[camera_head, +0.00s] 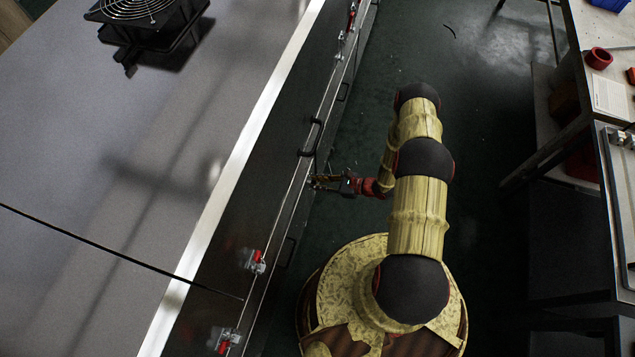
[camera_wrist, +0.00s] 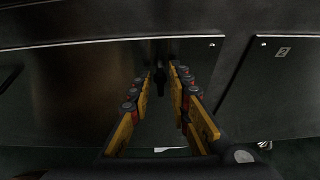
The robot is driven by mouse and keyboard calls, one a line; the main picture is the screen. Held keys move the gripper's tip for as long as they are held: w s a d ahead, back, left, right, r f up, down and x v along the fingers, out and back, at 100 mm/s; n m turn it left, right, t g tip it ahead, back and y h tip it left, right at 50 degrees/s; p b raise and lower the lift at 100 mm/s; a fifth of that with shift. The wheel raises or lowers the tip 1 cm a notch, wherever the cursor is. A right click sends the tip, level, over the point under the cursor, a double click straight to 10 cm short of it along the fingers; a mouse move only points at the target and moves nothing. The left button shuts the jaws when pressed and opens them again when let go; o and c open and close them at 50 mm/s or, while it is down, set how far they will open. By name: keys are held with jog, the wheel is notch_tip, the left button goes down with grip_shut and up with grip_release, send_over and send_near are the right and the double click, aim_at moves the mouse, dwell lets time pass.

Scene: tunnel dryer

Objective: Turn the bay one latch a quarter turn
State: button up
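My gripper (camera_head: 318,182) reaches the dark side panel of the dryer in the head view, near a black bar handle. In the wrist view its yellow fingers (camera_wrist: 162,72) stand apart with a gap between the tips. A small dark upright piece (camera_wrist: 160,82) shows in that gap against the panel; I cannot tell if it is the bay one latch or if the fingers touch it. Red-handled latches sit along the dryer's edge, at the lower middle (camera_head: 256,261) and lower down (camera_head: 224,340). No bay one mark is readable.
A panel marked 2 (camera_wrist: 282,52) lies right of the fingers, past a seam. A black bar handle (camera_head: 311,138) juts from the dryer side. A fan unit (camera_head: 145,25) sits on the dryer top (camera_head: 120,150). A workbench (camera_head: 600,30) stands right; dark floor (camera_head: 490,90) lies between.

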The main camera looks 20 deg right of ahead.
grip_shut()
dwell(0.5)
jog(key=shift+w+d+f+m+g+y+b, duration=0.2)
jog(key=shift+m+g+y+b, duration=0.65)
jog(key=shift+m+b, duration=1.35)
jog(key=shift+w+d+f+m+g+y+b, duration=0.15)
jog(key=shift+f+m+g+y+b, duration=0.15)
jog(key=shift+m+y+b, duration=1.45)
jog(key=shift+w+d+f+m+g+y+b, duration=0.15)
jog(key=shift+m+g+y+b, duration=0.5)
jog(key=shift+m+b, duration=1.95)
jog(key=shift+a+m, duration=0.1)
jog(key=shift+m, duration=0.25)
jog(key=shift+w, duration=0.1)
jog(key=shift+o, duration=1.2)
grip_release()
